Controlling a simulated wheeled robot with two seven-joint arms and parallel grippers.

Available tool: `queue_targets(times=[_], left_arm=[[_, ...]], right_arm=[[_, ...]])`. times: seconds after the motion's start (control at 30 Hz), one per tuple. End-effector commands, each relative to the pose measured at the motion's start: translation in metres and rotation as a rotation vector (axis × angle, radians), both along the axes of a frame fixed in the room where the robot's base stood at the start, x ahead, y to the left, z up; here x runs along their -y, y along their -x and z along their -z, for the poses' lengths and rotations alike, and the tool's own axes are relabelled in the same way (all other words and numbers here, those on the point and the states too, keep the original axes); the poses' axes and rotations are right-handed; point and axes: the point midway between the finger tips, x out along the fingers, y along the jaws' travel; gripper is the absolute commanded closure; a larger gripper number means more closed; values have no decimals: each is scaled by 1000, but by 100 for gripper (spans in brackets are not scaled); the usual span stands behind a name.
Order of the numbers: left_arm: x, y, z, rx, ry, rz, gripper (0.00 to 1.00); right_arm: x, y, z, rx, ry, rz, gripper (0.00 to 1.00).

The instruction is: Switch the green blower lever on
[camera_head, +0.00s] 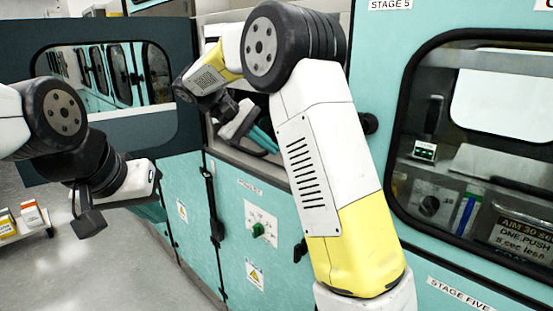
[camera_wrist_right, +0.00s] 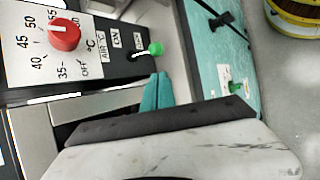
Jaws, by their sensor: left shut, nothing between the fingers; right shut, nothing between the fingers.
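In the right wrist view a small lever with a green tip (camera_wrist_right: 155,48) sits at the edge of a black control panel (camera_wrist_right: 100,58), beside a label reading ON. Its short pale stem points toward the picture's right. My right gripper (camera_wrist_right: 163,77) is shut and empty, its teal fingertips just below the green tip with a small gap in the picture; I cannot tell if they touch. In the head view my right gripper (camera_head: 266,139) reaches into an open recess, and the lever is hidden there. My left gripper (camera_head: 150,209) is shut and empty, away from the panel at the left.
A red temperature knob (camera_wrist_right: 65,34) is on the same panel. A separate green knob sits on a lower white plate (camera_head: 262,222). A dark-framed open door (camera_head: 120,130) stands at the left. A windowed stage cabinet (camera_head: 385,60) is at the right.

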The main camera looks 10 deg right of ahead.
Motion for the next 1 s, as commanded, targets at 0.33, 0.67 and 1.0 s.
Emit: queue_targets(times=[0.33, 0.67, 1.0], left_arm=[[0, 0, 0, 0, 0, 0, 100], [0, 0, 0, 0, 0, 0, 100], [0, 0, 0, 0, 0, 0, 100]], right_arm=[[45, 1, 40, -3, 1, 3, 100], [68, 0, 63, 0, 0, 0, 100], [69, 0, 64, 0, -1, 0, 100]])
